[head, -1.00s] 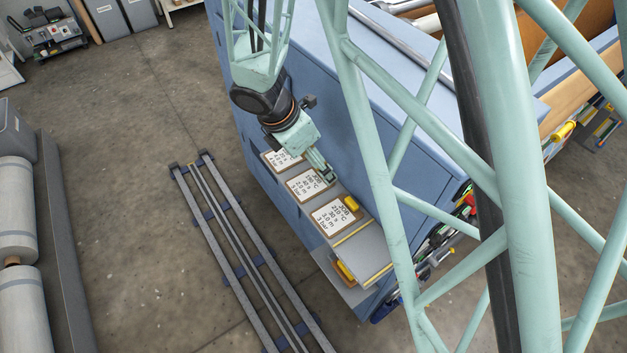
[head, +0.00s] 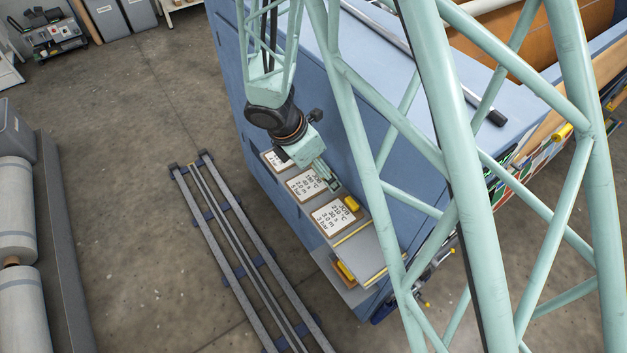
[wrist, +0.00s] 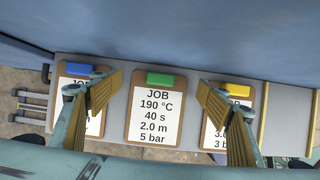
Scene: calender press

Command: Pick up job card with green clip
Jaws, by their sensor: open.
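The job card with the green clip (wrist: 155,112) lies in the middle of the wrist view, on the grey shelf, and reads 190 °C. Its green clip (wrist: 160,79) is at the card's far end. In the head view the card (head: 306,186) is the middle one of the row, its clip hidden behind my gripper. My gripper (head: 332,184) is open and empty above the shelf. In the wrist view its two fingers (wrist: 158,90) stand apart, one to each side of the green-clip card.
The card with the blue clip (wrist: 78,86) lies to the left, and the card with the yellow clip (wrist: 232,91) to the right; both are partly covered by my fingers. The grey shelf (head: 370,245) runs along the blue machine (head: 330,110), whose wall rises close behind the cards.

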